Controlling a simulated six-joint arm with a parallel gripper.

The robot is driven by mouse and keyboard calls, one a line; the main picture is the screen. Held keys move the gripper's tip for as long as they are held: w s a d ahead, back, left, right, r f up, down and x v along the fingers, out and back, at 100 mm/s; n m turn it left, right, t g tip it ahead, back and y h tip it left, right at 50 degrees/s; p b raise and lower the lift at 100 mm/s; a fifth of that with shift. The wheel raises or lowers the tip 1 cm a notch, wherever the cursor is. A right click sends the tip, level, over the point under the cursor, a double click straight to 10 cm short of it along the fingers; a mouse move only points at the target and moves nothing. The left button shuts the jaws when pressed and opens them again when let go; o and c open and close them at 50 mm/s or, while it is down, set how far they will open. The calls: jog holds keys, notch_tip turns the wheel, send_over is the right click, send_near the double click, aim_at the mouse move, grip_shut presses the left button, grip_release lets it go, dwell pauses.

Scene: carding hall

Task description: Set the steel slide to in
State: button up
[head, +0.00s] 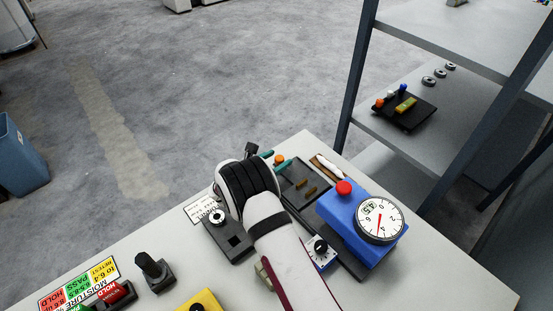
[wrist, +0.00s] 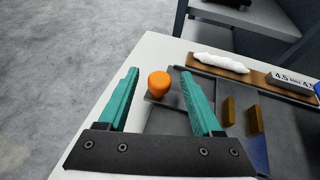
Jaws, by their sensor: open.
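An orange knob (wrist: 159,84) stands at the edge of a flat grey steel plate (wrist: 165,121), which looks like the steel slide, in a dark frame on the bench. In the head view the knob (head: 280,159) shows just past the far end of my wrist. My gripper (wrist: 160,74) is open, with one teal finger on either side of the knob and a gap on both sides. In the head view my gripper (head: 275,161) is partly hidden by my wrist. Which end of its travel the slide is at, I cannot tell.
Two brass blocks (wrist: 241,115) stand right of the knob. A brown board (wrist: 218,66) with a white tuft lies behind. A blue gauge box (head: 345,207) with a red button stands right of my arm. A black-handled lever (head: 153,270) stands left. Shelves rise behind the bench.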

grip_shut()
dwell(0.3)
dwell(1.1)
